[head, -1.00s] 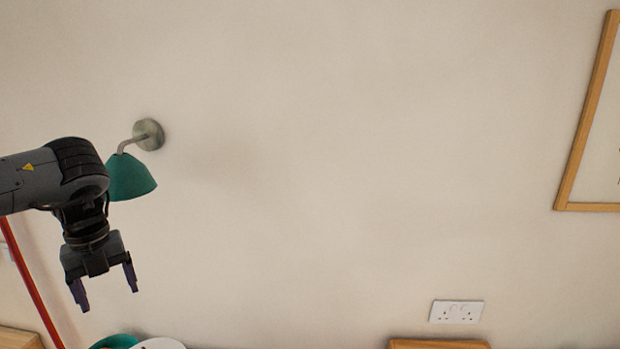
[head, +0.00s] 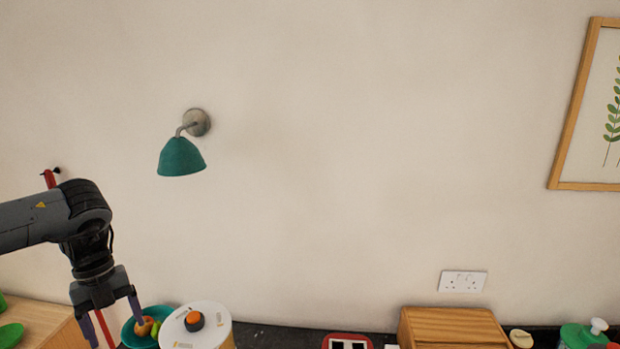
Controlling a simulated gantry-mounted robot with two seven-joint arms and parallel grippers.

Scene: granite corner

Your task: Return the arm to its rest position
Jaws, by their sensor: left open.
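My left gripper (head: 118,322) hangs from the arm at the lower left of the head view. It points down and its two fingers are apart, with nothing seen held between them. In the picture its right finger overlaps the edge of a teal bowl (head: 128,333) that holds an orange-brown and a green item. I cannot tell how far the finger is from the bowl. My right gripper is not in view.
A white-topped round container (head: 212,334) with an orange knob stands beside the bowl. A wooden box (head: 452,326) and a green-lidded item (head: 578,336) stand at the right. A teal wall lamp (head: 182,157) sticks out above. The dark counter (head: 285,337) shows between container and box.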

